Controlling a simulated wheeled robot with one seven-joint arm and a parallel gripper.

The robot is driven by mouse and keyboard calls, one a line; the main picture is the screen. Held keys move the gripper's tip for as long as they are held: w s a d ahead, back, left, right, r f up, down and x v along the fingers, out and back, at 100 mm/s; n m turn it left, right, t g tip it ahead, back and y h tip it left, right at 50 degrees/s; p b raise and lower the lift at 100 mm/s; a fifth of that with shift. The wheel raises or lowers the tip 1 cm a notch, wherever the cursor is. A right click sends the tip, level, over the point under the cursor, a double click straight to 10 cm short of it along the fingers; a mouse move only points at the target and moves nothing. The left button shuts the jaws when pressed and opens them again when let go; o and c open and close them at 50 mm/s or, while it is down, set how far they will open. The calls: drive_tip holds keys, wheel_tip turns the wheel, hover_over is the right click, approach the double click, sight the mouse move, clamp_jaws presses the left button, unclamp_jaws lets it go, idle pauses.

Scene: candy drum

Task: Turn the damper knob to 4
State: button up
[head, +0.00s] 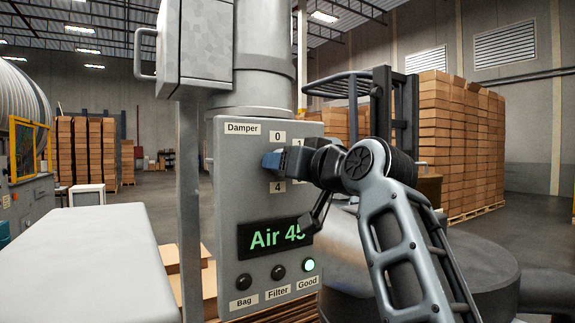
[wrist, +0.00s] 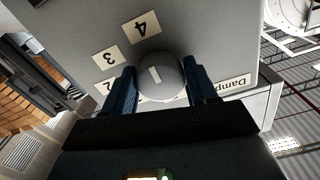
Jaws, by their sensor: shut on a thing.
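The damper knob (wrist: 162,80) is a round grey knob on the panel, seen in the wrist view between the two blue fingers of my gripper (wrist: 162,88). Its short white mark slants up and left, roughly toward the 4 label (wrist: 141,27). The 3 label (wrist: 104,58) is to the left of that, and the Damper label (wrist: 235,86) is at the right, partly cut off by a finger. In the head view my gripper (head: 272,160) is at the panel and hides the knob. It is shut on the knob.
The grey panel (head: 226,190) carries a display (head: 275,237) reading Air and a number whose end my arm covers. The Good lamp (head: 308,265) is lit green; the Bag lamp (head: 243,281) and Filter lamp (head: 278,272) are dark. A pale surface (head: 95,255) is at the left.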

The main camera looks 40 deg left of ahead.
drive_tip(key=o, duration=1)
drive_tip(key=shift+f, duration=0.1)
drive_tip(key=shift+d, duration=0.1)
drive_tip(key=b+v, duration=0.2)
drive_tip(key=v, duration=0.5)
drive_tip(key=shift+d, duration=0.35)
drive_tip(key=shift+s, duration=0.15)
